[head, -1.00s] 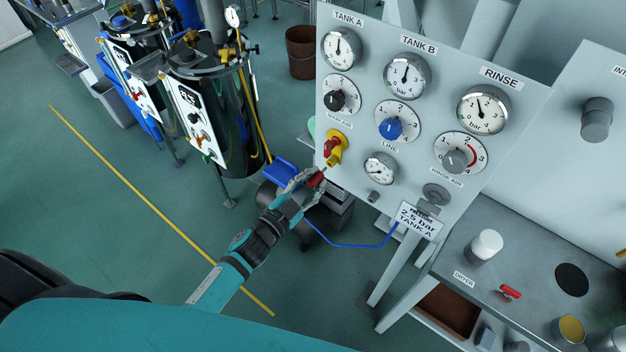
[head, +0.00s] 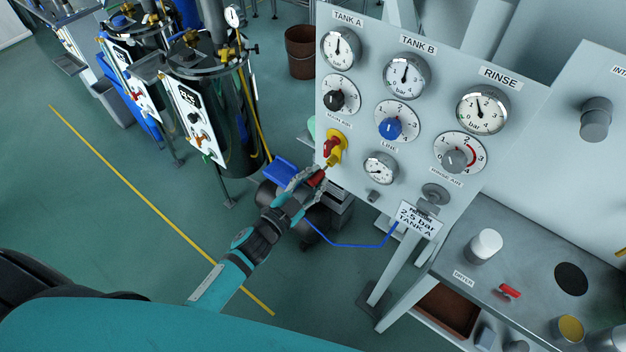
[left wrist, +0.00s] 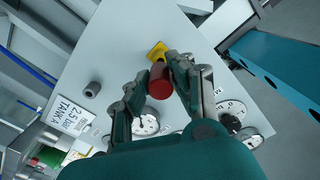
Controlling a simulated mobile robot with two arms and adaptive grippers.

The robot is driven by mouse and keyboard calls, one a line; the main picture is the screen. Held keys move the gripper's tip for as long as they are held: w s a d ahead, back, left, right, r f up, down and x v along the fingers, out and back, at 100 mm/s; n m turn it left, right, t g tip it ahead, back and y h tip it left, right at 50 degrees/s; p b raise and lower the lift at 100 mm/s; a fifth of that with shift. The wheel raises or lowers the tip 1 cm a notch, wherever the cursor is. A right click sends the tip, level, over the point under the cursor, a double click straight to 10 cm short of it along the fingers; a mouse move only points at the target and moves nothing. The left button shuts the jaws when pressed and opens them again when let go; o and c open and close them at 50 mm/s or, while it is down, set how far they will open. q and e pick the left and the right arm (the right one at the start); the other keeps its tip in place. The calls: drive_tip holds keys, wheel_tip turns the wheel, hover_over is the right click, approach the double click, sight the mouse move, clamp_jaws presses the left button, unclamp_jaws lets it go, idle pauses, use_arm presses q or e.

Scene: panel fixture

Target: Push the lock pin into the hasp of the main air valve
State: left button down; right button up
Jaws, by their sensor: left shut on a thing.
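The main air valve (head: 333,148) is on the left edge of the panel, with a red handle and a yellow hasp. The yellow part also shows in the left wrist view (left wrist: 157,51). My left gripper (head: 314,180) is just below it and shut on the lock pin (head: 317,179), a red cylinder. In the left wrist view the red pin end (left wrist: 160,82) sits between the fingers (left wrist: 157,78), in line with the yellow hasp. The pin's front end is hidden there, so I cannot tell whether it is in the hasp. My right gripper is not in view.
The grey panel (head: 358,122) carries several gauges and knobs. A sign (head: 419,221) hangs below it. A bench (head: 530,262) stands at the lower right. A blue hose (head: 350,245) loops below the panel. Open floor (head: 110,220) lies to the left.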

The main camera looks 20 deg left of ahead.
use_arm(q)
drive_tip(key=shift+x, duration=1.45)
drive_tip(key=c, duration=1.1)
unclamp_jaws()
drive_tip(key=v, duration=1.2)
drive_tip(key=s+a+f+n+g+y, duration=0.2)
drive_tip(key=s+f, duration=0.1)
drive_tip(key=f, duration=0.7)
drive_tip(key=s+a+f+n+g+y, duration=0.1)
drive_tip(key=s+f+g, duration=0.25)
drive_tip(key=f, duration=0.55)
drive_tip(key=s+a+f+n+g+y, duration=0.2)
drive_tip(key=s+f, duration=0.1)
drive_tip(key=f, duration=0.7)
drive_tip(key=s+f+n+g, duration=0.1)
drive_tip(key=s+f+g, duration=0.1)
drive_tip(key=s+f, duration=0.3)
drive_tip(key=s+f+g, duration=0.3)
drive_tip(key=s+f, duration=0.2)
drive_tip(key=s, duration=0.7)
drive_tip(key=s+f+n+g+y, duration=0.1)
drive_tip(key=s+f+g, duration=0.2)
drive_tip(key=s, duration=0.6)
drive_tip(key=shift+a+f+n+g, duration=0.15)
drive_tip(key=shift+f, duration=0.45)
drive_tip(key=shift+a+f+n+g, duration=0.1)
drive_tip(key=shift+a+f+n, duration=0.1)
drive_tip(key=shift+f, duration=0.4)
